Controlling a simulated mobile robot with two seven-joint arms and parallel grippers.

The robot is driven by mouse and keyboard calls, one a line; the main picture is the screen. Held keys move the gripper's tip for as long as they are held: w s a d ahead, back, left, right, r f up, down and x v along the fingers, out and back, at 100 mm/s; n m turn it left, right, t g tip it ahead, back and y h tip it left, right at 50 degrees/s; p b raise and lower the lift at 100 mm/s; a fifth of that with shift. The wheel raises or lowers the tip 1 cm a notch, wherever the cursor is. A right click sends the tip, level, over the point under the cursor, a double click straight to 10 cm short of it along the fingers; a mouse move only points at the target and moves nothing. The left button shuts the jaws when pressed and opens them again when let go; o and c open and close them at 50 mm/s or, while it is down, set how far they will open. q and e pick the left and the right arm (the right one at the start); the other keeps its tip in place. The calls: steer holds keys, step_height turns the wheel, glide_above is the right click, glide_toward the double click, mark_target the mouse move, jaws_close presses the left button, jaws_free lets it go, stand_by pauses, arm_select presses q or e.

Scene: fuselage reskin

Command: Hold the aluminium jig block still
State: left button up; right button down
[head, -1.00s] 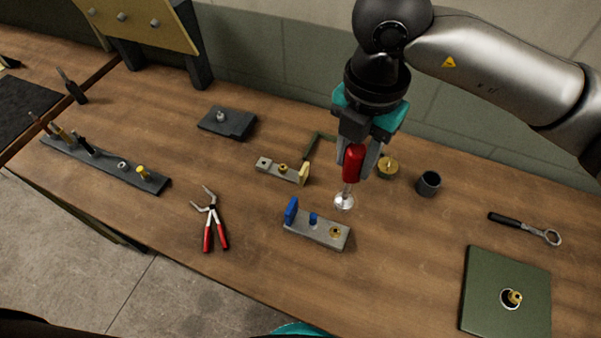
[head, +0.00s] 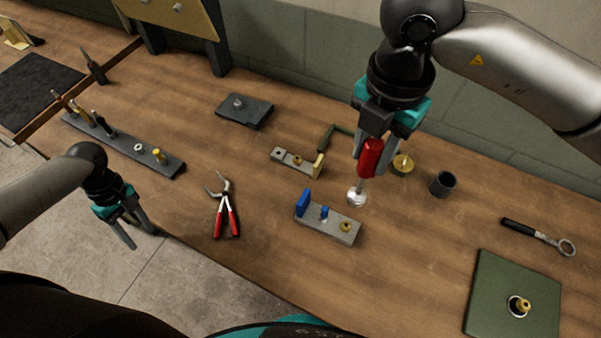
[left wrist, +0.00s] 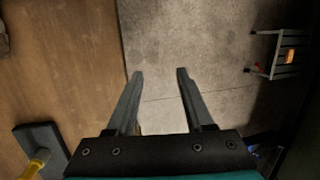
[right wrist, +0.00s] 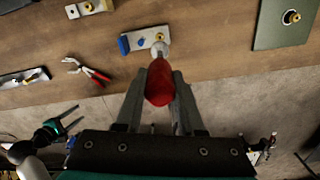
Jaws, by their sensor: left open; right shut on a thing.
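A grey metal jig block (head: 318,224) with a blue upright tab, a blue pin and a brass bushing lies on the bench; it also shows in the right wrist view (right wrist: 150,38). A second grey block (head: 287,157) with a cream tab lies behind it. My right gripper (head: 371,166) is shut on a red-handled tool (head: 369,158) with a round silver end, just behind and right of the blue-tabbed block. I cannot tell whether the tool touches the bench. My left gripper (head: 144,240) is open and empty beyond the bench's front edge, left of the blocks; its fingers (left wrist: 160,74) are over the floor.
Red-handled pliers (head: 227,210) lie between my left gripper and the blue-tabbed block. A dark tool rail (head: 130,150) lies at left. A dark cup (head: 443,184), ratchet wrench (head: 538,236) and green plate (head: 500,300) are at right. The bench front near the block is clear.

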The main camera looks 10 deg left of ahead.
arm_select(q)
steer(key=w+d+r+m, duration=0.2)
steer(key=d, duration=0.3)
steer(key=m+t+y, duration=0.1)
steer(key=m+t, duration=0.4)
steer(key=m, duration=1.2)
glide_toward(303, 197)
steer(key=f, duration=0.3)
steer(key=w+f, duration=0.1)
steer(key=f, duration=0.7)
steer(key=shift+w+d, duration=0.2)
steer(key=shift+w, duration=0.1)
steer(key=shift+c, duration=0.2)
jaws_close()
